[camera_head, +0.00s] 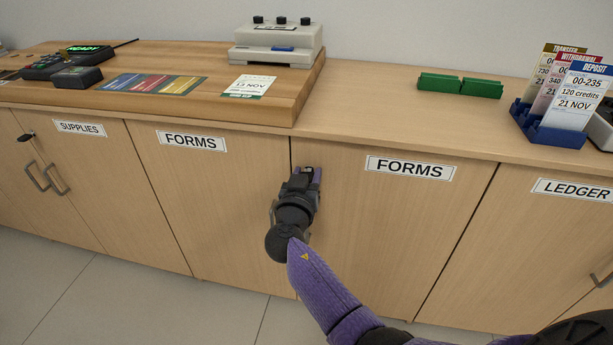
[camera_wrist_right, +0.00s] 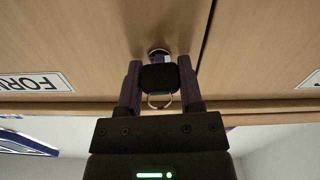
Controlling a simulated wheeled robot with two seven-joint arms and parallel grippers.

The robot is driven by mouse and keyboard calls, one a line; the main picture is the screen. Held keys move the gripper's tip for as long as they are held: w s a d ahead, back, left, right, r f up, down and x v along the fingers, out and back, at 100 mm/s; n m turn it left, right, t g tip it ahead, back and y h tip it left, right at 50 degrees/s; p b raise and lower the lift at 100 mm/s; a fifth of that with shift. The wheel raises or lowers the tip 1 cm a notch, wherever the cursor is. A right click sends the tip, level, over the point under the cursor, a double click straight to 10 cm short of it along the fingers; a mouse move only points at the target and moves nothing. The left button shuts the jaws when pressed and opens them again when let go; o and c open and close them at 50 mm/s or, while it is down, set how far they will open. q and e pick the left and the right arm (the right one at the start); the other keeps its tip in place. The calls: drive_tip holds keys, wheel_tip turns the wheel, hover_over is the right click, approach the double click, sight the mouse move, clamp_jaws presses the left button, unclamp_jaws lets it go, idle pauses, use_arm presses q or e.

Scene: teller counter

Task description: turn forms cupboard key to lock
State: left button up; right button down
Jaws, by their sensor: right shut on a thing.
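The forms cupboard has two wooden doors with FORMS labels, a left door (camera_head: 215,215) and a right door (camera_head: 385,240). My right gripper (camera_head: 308,178) is at the right door's upper left, close to the seam between the doors. In the right wrist view my right gripper (camera_wrist_right: 160,78) is shut on the key's dark head (camera_wrist_right: 158,79), with a finger on each side. A metal ring hangs at the head. The key's shaft meets a round metal lock (camera_wrist_right: 158,53) in the door. In the head view the gripper mostly hides key and lock. My left gripper is not in view.
The counter (camera_head: 375,95) overhangs the doors just above my gripper. Another key (camera_head: 26,137) sits at the SUPPLIES cupboard on the left. The floor (camera_head: 130,300) in front is clear.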

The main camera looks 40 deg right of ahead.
drive_tip(key=n, duration=0.2)
drive_tip(key=shift+n, duration=0.3)
drive_tip(key=n, duration=0.7)
drive_tip(key=shift+a, duration=0.1)
drive_tip(key=n, duration=0.4)
drive_tip(key=shift+w, duration=0.1)
drive_tip(key=shift+f+n+p, duration=0.1)
drive_tip(key=shift+n+p, duration=0.35)
drive_tip(key=shift+n, duration=0.55)
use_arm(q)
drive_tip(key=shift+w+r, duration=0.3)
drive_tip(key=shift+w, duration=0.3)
use_arm(e)
drive_tip(key=shift+n, duration=0.6)
drive_tip(key=shift+f, duration=0.1)
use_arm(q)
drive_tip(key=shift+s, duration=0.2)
